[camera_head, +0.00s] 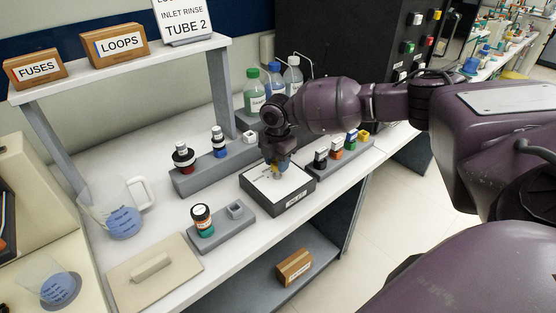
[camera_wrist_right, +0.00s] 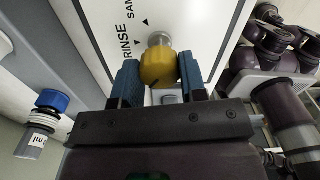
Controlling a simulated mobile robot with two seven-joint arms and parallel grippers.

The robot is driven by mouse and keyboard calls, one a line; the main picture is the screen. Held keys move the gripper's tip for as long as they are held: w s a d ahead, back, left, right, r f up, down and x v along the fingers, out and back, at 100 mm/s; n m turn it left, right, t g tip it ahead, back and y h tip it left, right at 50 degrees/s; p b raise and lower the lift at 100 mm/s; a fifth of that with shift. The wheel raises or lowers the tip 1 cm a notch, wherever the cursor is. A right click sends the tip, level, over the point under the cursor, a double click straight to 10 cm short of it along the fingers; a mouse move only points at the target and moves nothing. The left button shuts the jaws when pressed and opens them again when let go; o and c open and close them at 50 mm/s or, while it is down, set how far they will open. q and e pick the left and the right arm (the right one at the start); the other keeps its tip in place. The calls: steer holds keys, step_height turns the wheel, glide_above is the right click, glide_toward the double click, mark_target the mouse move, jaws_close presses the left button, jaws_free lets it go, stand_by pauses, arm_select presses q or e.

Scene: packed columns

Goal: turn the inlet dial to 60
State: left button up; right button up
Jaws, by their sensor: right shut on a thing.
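My right gripper (camera_head: 277,171) is above a low dark box (camera_head: 291,196) with a white top. Its blue fingers are shut on a yellow dial (camera_wrist_right: 157,66), one finger on each side. In the right wrist view the dial sits on a short metal shaft over the white panel (camera_wrist_right: 205,30), and a dark pointer line shows on it. The panel reads "RINSE" and "SAM…", with small black triangles. No 60 is legible. In the head view the gripper mostly hides the dial. My left gripper is not in view.
Grey racks stand left (camera_head: 215,167) and right (camera_head: 345,153) of the box, holding capped parts. A smaller grey rack (camera_head: 222,224) with a vial, a beige lidded plate (camera_head: 155,271) and a clear jug (camera_head: 118,208) are nearer left. Bottles (camera_head: 254,92) stand behind. A "TUBE 2" sign (camera_head: 184,20) tops the shelf.

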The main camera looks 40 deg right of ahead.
steer(key=shift+r+m+p, duration=0.25)
steer(key=shift+m+p, duration=0.75)
steer(key=shift+m, duration=0.2)
steer(key=shift+m+p, duration=0.4)
steer(key=shift+m, duration=0.1)
steer(key=shift+m+p, duration=0.4)
steer(key=m+p, duration=0.3)
steer(key=m, duration=0.1)
steer(key=shift+f+p, duration=0.1)
steer(key=shift+p, duration=0.25)
steer(key=shift+f+m+p, duration=0.1)
steer(key=shift+m+p, duration=0.75)
steer(key=shift+m, duration=0.25)
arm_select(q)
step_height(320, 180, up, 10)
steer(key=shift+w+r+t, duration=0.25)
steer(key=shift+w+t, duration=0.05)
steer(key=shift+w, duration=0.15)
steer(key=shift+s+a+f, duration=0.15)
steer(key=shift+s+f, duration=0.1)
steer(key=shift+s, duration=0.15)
arm_select(e)
steer(key=shift+m, duration=0.3)
steer(key=o, duration=0.9)
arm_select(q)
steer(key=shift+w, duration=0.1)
